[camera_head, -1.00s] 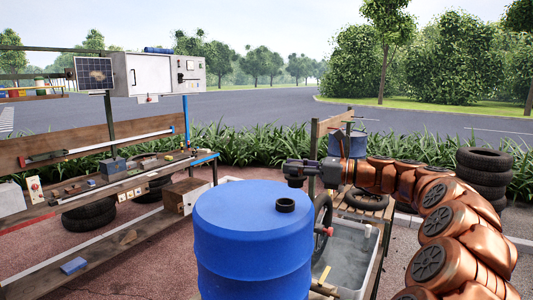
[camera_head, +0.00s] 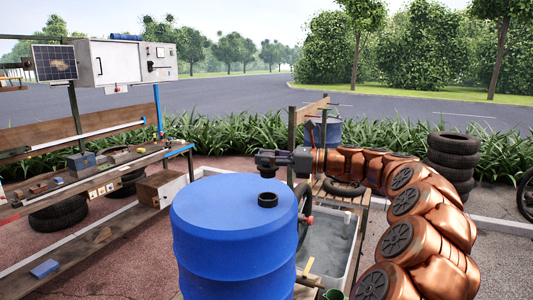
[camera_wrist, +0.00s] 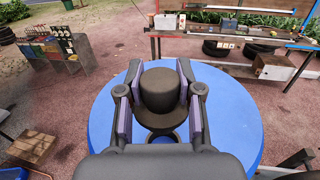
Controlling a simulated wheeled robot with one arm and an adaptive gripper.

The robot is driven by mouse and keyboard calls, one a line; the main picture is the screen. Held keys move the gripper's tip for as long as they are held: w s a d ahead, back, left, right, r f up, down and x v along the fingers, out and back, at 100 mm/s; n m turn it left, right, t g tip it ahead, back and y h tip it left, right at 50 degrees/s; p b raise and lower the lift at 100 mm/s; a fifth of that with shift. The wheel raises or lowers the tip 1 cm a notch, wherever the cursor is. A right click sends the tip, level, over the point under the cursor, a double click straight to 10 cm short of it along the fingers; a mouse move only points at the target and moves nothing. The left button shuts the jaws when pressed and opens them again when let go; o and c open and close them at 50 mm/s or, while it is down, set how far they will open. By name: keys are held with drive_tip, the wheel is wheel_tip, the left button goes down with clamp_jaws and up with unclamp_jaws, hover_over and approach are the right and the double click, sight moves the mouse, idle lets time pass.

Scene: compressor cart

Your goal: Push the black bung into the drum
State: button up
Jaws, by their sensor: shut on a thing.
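The blue drum (camera_head: 225,225) stands upright in front of me, with a raised black ring around an opening (camera_head: 268,200) in its top. My gripper (camera_head: 268,161) is above the drum top, over that ring, with a visible gap between them. In the wrist view my gripper (camera_wrist: 159,100) is shut on the black bung (camera_wrist: 159,88), which has a rounded top and a wider brim below. The ring (camera_wrist: 165,137) shows partly behind the bung's near edge; the bung hides most of it. The bung's underside is hidden.
A wooden workbench (camera_head: 100,185) with small items stands at the left. A grey tub (camera_head: 328,245) and a wooden pallet table (camera_head: 345,198) are right of the drum. Stacked tyres (camera_head: 453,160) stand farther right. The drum top is otherwise clear.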

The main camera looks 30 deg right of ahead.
sight(267, 174)
drive_tip(key=shift+f+b, duration=0.7)
drive_tip(key=shift+f, duration=1.8)
drive_tip(key=shift+p, duration=1.35)
drive_tip(key=shift+f+b, duration=0.35)
drive_tip(key=shift+f, duration=1.3)
idle(0.3)
drive_tip(key=o, duration=1.2)
drive_tip(key=shift+s+d, duration=0.1)
drive_tip(key=v, duration=1.1)
drive_tip(key=shift+s+d, duration=0.25)
drive_tip(key=shift+d, duration=0.05)
